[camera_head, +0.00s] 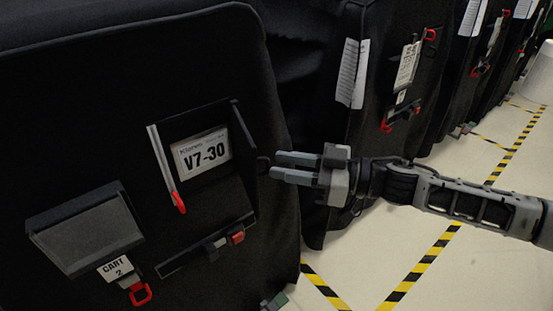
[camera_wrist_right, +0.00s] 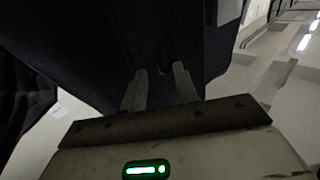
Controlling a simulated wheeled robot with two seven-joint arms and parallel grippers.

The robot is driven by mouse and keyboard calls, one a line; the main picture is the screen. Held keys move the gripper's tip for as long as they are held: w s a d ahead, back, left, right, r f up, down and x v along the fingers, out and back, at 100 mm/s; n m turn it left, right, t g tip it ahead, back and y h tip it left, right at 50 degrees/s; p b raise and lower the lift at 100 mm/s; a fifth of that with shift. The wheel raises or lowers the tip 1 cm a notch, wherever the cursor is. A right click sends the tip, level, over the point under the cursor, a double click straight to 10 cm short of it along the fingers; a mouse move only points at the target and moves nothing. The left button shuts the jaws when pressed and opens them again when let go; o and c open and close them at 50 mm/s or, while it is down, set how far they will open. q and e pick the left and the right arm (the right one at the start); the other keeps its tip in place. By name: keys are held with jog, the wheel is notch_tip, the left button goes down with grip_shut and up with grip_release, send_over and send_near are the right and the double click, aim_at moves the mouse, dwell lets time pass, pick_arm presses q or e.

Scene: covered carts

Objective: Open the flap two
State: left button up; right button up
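The nearest black covered cart (camera_head: 120,60) fills the left of the head view. On it, a framed recess shows a white label reading V7-30 (camera_head: 202,152). A dark panel (camera_head: 243,150) stands along the recess's right edge. A grey strip with a red tip (camera_head: 164,170) slants along its left side. At lower left, a grey flap (camera_head: 85,232) sits above a tag reading CART 2 (camera_head: 115,268). My right gripper (camera_head: 273,165) is open, its fingertips just right of the dark panel; I cannot tell if they touch. In the wrist view, the spread fingers (camera_wrist_right: 158,75) hold nothing visible against dark cloth.
A dark bar with a red clip (camera_head: 236,238) lies below the recess. A red ring (camera_head: 140,294) hangs below the tag. More covered carts (camera_head: 400,80) line up behind to the right. The pale floor (camera_head: 400,250) with yellow-black tape is clear at right.

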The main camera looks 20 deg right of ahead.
jog(key=shift+x, duration=1.15)
grip_shut()
